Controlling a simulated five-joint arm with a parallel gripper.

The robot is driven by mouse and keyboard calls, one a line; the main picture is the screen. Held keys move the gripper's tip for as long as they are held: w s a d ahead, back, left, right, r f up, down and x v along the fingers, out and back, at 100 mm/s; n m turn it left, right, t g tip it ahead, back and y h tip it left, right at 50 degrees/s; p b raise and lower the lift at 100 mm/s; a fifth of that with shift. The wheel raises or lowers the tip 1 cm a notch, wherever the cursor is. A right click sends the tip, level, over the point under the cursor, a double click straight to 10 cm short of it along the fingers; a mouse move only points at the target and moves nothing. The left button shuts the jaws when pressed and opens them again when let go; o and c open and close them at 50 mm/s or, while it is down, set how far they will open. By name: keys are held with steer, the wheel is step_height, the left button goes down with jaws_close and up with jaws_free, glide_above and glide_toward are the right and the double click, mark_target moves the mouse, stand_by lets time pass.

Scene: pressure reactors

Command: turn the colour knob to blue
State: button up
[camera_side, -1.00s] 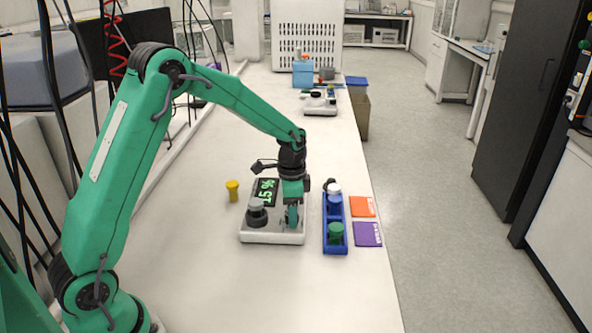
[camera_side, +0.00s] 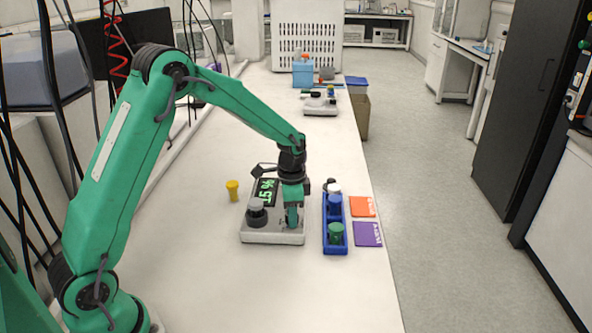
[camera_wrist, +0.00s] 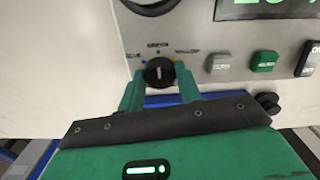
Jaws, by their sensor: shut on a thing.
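The colour knob (camera_wrist: 159,73) is a small black dial with a white pointer line, on the pale panel of the reactor unit (camera_side: 262,238). Labels and coloured dots sit around it in the wrist view: blue at left, green at top, yellow at right. The pointer line stands about upright, toward the green mark. My gripper (camera_wrist: 160,80) has its green fingers on either side of the knob and is shut on it. In the side view my gripper (camera_side: 292,218) reaches down to the right part of the unit and hides the knob.
The unit carries a lit display (camera_side: 266,192) and a grey-topped dark cylinder (camera_side: 256,212). A yellow-capped piece (camera_side: 232,190) stands to its left. A blue rack (camera_side: 335,247), an orange card (camera_side: 362,207) and a purple card (camera_side: 367,234) lie to its right. The near bench is clear.

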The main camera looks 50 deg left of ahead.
steer(key=shift+n, duration=0.3)
steer(key=n, duration=1.1)
stand_by(0.5)
steer(key=o, duration=1)
steer(key=shift+r, duration=3.95)
